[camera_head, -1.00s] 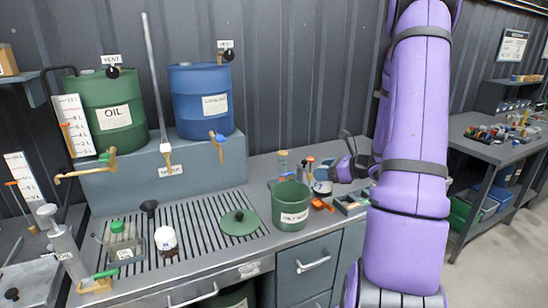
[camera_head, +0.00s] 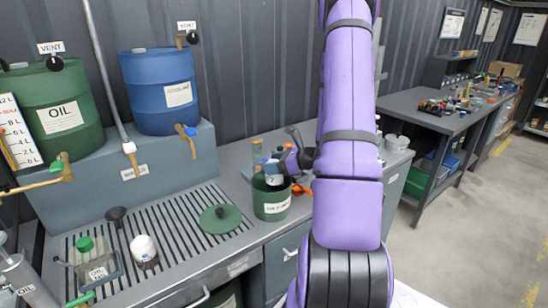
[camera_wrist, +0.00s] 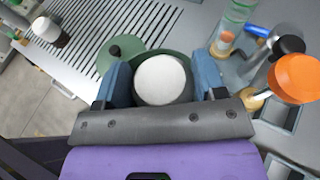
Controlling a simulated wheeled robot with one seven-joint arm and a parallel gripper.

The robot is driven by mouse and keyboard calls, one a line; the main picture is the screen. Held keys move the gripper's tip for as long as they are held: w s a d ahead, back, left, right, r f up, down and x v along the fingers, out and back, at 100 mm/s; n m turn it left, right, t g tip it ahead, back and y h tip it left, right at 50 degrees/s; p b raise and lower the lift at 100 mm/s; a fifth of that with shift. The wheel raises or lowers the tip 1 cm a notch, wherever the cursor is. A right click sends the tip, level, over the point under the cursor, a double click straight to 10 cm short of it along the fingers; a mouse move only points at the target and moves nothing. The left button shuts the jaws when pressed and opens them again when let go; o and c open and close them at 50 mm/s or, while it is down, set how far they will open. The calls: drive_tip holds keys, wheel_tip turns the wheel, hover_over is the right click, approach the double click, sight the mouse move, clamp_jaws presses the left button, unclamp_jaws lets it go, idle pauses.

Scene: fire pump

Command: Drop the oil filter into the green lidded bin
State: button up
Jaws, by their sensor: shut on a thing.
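My gripper (camera_wrist: 163,88) is shut on the white round oil filter (camera_wrist: 162,78), which sits between its two blue fingers. In the head view the oil filter (camera_head: 273,179) shows at the mouth of the green bin (camera_head: 271,208), over or partly inside the rim; its depth is hard to tell. The bin stands upright and open on the bench. In the wrist view a green rim (camera_wrist: 148,56) shows behind the oil filter. The bin's green lid (camera_head: 220,218) with a dark knob lies flat on the slatted drain, left of the bin.
A white-topped container (camera_head: 144,250) and a green-capped jug (camera_head: 96,268) stand on the drain. Orange tools (camera_head: 301,189) lie close right of the bin. The green oil drum (camera_head: 58,105) and blue drum (camera_head: 160,90) stand behind on a raised shelf.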

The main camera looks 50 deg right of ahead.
drive_tip(key=shift+f, duration=0.45)
drive_tip(key=o, duration=1.1)
drive_tip(key=shift+s, duration=0.1)
drive_tip(key=v, duration=1)
drive_tip(key=shift+s+d+r, duration=0.15)
drive_tip(key=shift+s, duration=0.2)
